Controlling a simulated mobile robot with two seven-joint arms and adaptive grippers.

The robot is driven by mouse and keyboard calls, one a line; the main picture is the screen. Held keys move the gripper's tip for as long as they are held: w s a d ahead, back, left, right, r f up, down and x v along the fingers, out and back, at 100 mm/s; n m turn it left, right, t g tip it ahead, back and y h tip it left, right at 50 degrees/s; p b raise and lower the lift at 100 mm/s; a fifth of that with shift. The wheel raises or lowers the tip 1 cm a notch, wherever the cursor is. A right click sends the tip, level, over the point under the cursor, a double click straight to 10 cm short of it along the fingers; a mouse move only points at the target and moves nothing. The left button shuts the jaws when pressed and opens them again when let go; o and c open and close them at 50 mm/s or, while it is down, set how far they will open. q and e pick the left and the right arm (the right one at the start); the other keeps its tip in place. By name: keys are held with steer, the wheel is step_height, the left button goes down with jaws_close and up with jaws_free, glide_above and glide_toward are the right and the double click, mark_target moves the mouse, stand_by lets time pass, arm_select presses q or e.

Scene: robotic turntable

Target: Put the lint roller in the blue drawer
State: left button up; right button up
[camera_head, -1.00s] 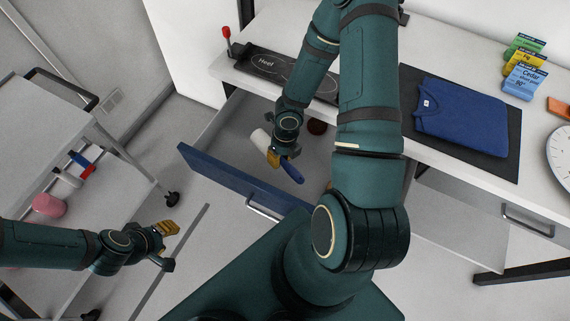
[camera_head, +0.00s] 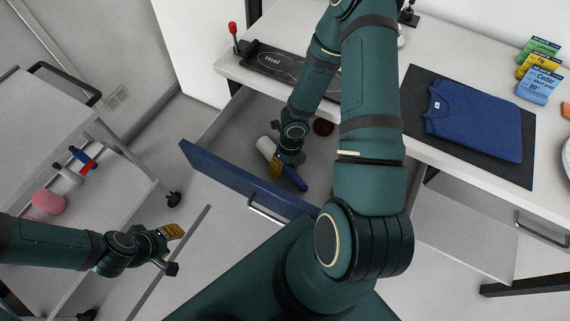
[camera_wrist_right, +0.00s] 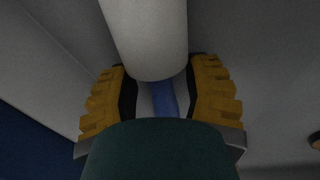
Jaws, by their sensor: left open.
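The lint roller has a white cylinder (camera_head: 265,145) and a blue handle (camera_head: 294,180). It is inside the open blue-fronted drawer (camera_head: 220,175), low over its floor; whether it touches the floor is unclear. My right gripper (camera_head: 280,160) is down in the drawer with its fingers on either side of the handle. In the right wrist view the white cylinder (camera_wrist_right: 148,35) fills the top and a strip of blue handle shows between the yellow fingers (camera_wrist_right: 163,97). Pale gaps show beside that strip, and my wrist hides the rest. My left gripper (camera_head: 172,250) is open and empty.
A round dark-red object (camera_head: 323,126) lies in the drawer. The desk (camera_head: 400,55) above holds a folded blue shirt (camera_head: 475,120) on a dark mat and several coloured boxes (camera_head: 538,85). A grey cart (camera_head: 35,120) with a pink object (camera_head: 48,201) stands at left.

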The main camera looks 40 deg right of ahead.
step_height(320, 180, up, 11)
steer(key=d+p, duration=0.2)
steer(key=p, duration=0.6)
steer(key=a+r+m+y, duration=0.1)
steer(key=a+m, duration=0.4)
steer(key=m, duration=0.1)
steer(key=a+m+y, duration=0.1)
steer(key=a+m, duration=0.3)
steer(key=m, duration=0.3)
steer(key=w+a+r+m+t+y, duration=0.1)
steer(key=a+m, duration=0.4)
steer(key=m, duration=0.2)
steer(key=shift+a+r, duration=0.3)
steer(key=shift+a, duration=0.05)
steer(key=a+m, duration=0.1)
steer(key=m, duration=0.5)
steer(key=a+m+t, duration=0.1)
steer(key=a+m, duration=0.1)
steer(key=m, duration=0.4)
steer(key=a+m+h, duration=0.1)
steer(key=m, duration=0.5)
steer(key=shift+s+a, duration=0.4)
steer(key=shift+s, duration=0.1)
